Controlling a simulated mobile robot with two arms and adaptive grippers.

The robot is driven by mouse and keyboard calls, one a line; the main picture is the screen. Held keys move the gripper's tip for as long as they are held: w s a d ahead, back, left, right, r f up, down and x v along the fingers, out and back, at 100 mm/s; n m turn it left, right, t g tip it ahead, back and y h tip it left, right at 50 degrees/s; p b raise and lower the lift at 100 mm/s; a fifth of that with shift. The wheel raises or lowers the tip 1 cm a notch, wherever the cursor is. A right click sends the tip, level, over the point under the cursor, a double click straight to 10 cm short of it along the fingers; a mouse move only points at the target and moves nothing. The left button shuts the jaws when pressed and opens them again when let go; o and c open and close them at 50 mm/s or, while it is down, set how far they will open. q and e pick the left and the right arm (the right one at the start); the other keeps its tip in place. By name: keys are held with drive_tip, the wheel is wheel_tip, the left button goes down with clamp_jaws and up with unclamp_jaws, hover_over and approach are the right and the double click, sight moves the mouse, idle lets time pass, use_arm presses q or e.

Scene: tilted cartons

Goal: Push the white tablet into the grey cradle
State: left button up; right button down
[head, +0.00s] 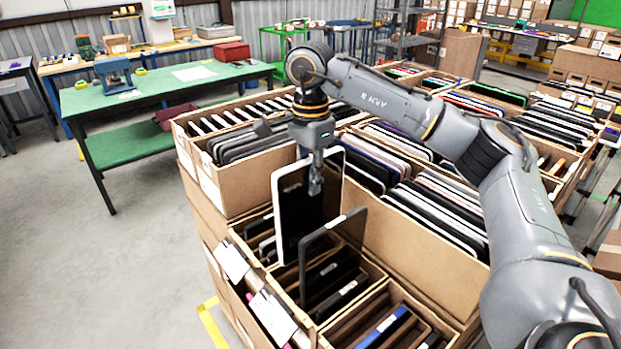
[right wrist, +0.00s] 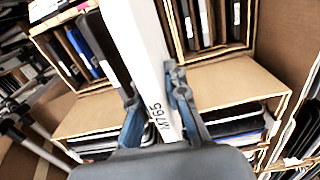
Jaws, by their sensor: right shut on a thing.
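The white tablet (head: 288,215) has a white rim and a dark face, and stands upright, slightly tilted, above the front carton. My right gripper (head: 316,186) points down at its upper right part and is shut on it. In the right wrist view the fingers of my right gripper (right wrist: 152,88) clasp the tablet's white edge (right wrist: 148,50), which bears a printed code. A grey slab-like frame (head: 303,262) stands tilted just in front of the tablet; I cannot tell whether it is the grey cradle. The tablet's lower edge is partly hidden. My left gripper is not in view.
Open cartons (head: 415,240) with divided slots hold several dark devices around the tablet. Their cardboard walls stand close on each side. A green workbench (head: 150,95) stands at the back left, with clear floor (head: 110,260) in front of it.

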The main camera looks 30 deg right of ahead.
sight(310, 159)
drive_tip(key=shift+r+p, duration=0.45)
drive_tip(key=shift+r, duration=0.2)
drive_tip(key=shift+r+p, duration=1.2)
drive_tip(key=shift+r, duration=0.25)
